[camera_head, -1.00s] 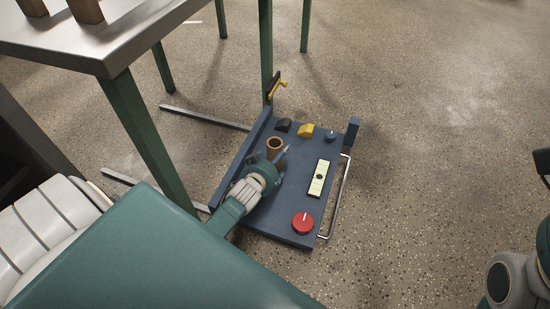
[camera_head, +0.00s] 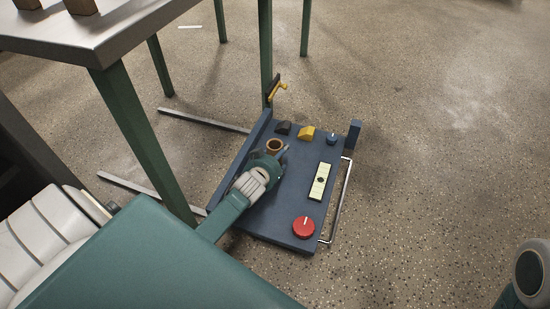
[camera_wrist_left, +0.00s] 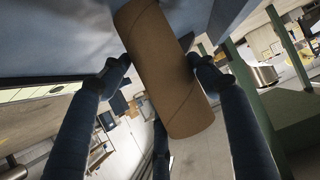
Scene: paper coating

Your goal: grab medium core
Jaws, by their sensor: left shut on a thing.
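The brown cardboard core (camera_head: 274,145) is a hollow tube, its open end facing up beside the left edge of the blue panel in the head view. My left gripper (camera_head: 268,160) is at the core and hides its lower part. In the left wrist view the core (camera_wrist_left: 165,70) lies between the two dark fingers, which press it from either side, so the gripper is shut on it. Part of my right arm shows at the right edge of the head view, but its gripper is out of view.
The blue panel (camera_head: 285,205) carries a red knob (camera_head: 303,228), a pale plate (camera_head: 320,181), a yellow block (camera_head: 306,133), a black block (camera_head: 283,128) and a small blue knob (camera_head: 331,139). A table (camera_head: 110,40) stands at upper left. Floor at right is clear.

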